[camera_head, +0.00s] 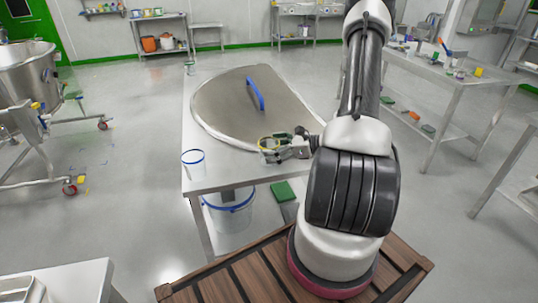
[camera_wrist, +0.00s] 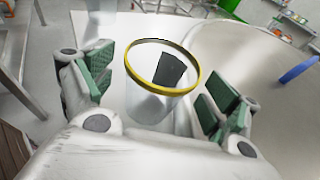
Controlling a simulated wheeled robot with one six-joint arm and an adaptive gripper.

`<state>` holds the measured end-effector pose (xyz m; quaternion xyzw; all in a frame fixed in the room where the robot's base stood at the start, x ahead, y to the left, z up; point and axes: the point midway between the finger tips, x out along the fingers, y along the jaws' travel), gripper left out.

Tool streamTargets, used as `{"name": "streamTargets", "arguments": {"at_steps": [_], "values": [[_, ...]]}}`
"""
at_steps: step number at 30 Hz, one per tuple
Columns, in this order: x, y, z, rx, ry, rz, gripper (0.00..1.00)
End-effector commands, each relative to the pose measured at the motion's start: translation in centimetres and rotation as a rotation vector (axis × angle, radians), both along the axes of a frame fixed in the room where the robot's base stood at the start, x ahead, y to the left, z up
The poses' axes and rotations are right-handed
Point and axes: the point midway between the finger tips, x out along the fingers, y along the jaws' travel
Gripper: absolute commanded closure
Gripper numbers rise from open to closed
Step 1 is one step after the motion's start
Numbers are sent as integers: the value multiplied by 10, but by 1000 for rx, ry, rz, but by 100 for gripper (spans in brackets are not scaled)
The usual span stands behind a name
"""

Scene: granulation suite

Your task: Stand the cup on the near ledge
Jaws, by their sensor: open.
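A clear cup with a yellow rim (camera_wrist: 150,106) stands upright between the two green-padded fingers of my gripper (camera_wrist: 158,92) in the wrist view. A dark patch shows inside its rim. A gap shows between the cup and the right finger; I cannot tell whether the left finger touches it. In the head view the yellow rim (camera_head: 267,143) shows at the tip of my gripper (camera_head: 277,147), over the near part of the steel table (camera_head: 222,178). My gripper is open. I cannot tell which surface is the near ledge.
A large steel lid (camera_head: 218,103) with a blue handle (camera_head: 255,95) covers much of the table behind the cup. A blue-rimmed bucket (camera_head: 230,212) is below. The front table strip is mostly clear.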

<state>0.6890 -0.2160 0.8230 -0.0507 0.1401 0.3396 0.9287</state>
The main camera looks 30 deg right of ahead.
Motion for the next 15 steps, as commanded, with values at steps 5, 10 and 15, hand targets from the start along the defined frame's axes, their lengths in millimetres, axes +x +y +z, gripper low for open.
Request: {"name": "streamTargets", "arguments": {"at_steps": [5,10,15], "values": [[13,11,-6,-1,0,1,11],[14,11,-6,-2,0,-1,11],[14,12,-6,-1,0,0,33]]}}
